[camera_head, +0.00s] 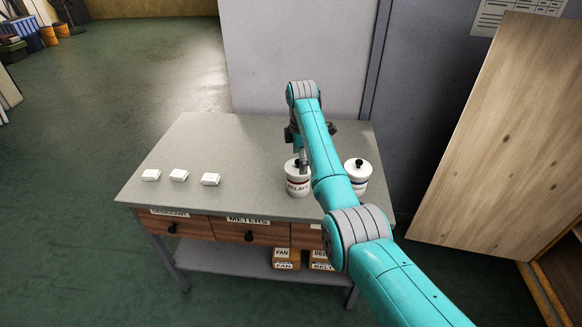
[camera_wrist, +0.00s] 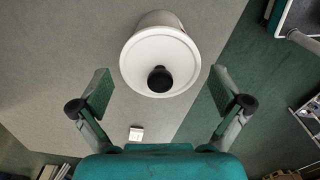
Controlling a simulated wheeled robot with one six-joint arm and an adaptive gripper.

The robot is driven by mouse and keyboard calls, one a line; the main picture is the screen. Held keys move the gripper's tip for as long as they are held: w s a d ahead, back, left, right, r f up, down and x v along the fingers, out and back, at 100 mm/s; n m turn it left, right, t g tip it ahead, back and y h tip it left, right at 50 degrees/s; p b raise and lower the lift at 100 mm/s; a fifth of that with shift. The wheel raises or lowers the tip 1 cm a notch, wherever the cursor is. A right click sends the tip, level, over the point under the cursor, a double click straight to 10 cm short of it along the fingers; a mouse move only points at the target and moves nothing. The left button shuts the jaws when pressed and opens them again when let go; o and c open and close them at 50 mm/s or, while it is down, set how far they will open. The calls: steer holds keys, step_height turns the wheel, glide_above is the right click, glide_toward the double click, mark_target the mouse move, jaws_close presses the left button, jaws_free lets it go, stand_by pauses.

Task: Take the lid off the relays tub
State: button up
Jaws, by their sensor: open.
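The relays tub (camera_head: 298,187) is a white round tub with a red-banded label, near the right part of the grey table. My arm hides its right side. The lid sits on the tub. My gripper (camera_wrist: 160,92) is open and empty, with one finger on each side of the knob in the picture. In the head view my gripper (camera_head: 303,160) is right at the tub's top; contact cannot be told.
A second white tub (camera_head: 358,181) with a blue-banded label and black knob stands close on the right. Several small white boxes (camera_head: 178,175) lie at the table's left. The table (camera_head: 235,150) is clear between and behind. A wooden panel (camera_head: 490,150) leans at right.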

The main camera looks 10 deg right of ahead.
steer(key=shift+d+f, duration=0.15)
steer(key=shift+f, duration=0.25)
steer(key=c, duration=1.3)
steer(key=shift+s, duration=0.1)
steer(key=c, duration=0.3)
